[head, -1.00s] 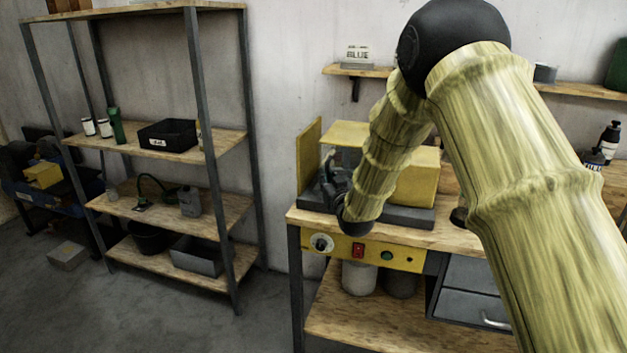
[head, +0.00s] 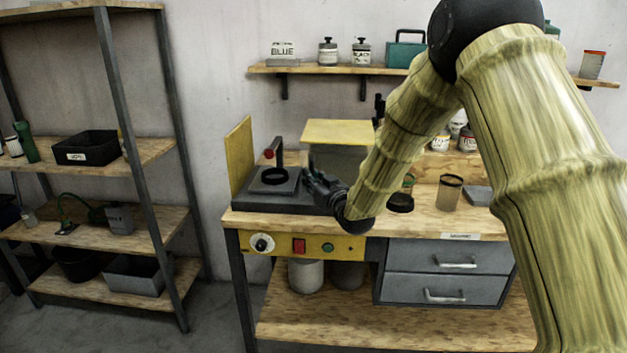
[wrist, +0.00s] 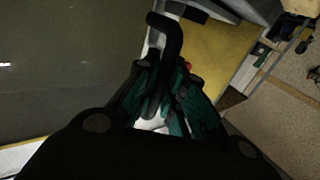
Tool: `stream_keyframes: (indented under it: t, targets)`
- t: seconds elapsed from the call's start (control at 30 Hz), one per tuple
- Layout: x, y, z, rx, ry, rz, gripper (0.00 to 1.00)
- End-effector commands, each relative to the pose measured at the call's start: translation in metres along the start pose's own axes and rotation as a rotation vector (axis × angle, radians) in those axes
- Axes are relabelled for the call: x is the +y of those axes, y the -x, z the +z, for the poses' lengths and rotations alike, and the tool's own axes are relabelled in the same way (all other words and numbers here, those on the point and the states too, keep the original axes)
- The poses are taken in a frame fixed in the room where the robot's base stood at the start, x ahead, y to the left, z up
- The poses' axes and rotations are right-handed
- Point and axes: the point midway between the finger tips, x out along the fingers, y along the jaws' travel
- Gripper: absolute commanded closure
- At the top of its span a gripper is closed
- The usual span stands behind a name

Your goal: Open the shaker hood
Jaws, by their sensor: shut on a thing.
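The shaker (head: 262,203) is a low dark grey base on the bench, with a round platform and a dark post with a red knob (head: 268,154) uncovered at its left. The hood (head: 338,131), with a yellow top and greyish see-through front, stands at the right over the housing. My gripper (head: 318,186) is at the hood's lower left front. In the wrist view my gripper (wrist: 165,95) is shut on the hood's dark bar handle (wrist: 168,45). The contact is partly hidden by the fingers.
An upright yellow panel (head: 238,160) borders the shaker's left. The control panel (head: 300,246) is below on the bench front. Jars (head: 450,192) stand on the bench at right. A wall shelf (head: 330,70) hangs above; a rack (head: 115,150) stands at left.

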Motion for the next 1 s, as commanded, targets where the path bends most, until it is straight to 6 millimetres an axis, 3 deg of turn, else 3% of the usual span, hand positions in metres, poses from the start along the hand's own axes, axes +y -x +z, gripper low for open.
stream_keyframes:
  t: [0.13, 0.17, 0.27, 0.67, 1.0]
  targets:
    - [0.001, 0.000, -0.001, 0.000, 0.000, 0.002, 1.00]
    - [0.002, 0.000, -0.001, 0.001, 0.000, 0.002, 0.83]
    - [0.001, 0.000, -0.001, 0.001, 0.000, 0.002, 0.66]
    - [0.001, 0.004, 0.000, 0.000, 0.000, 0.002, 0.66]
    - [0.001, 0.056, 0.000, -0.001, -0.002, 0.003, 0.66]
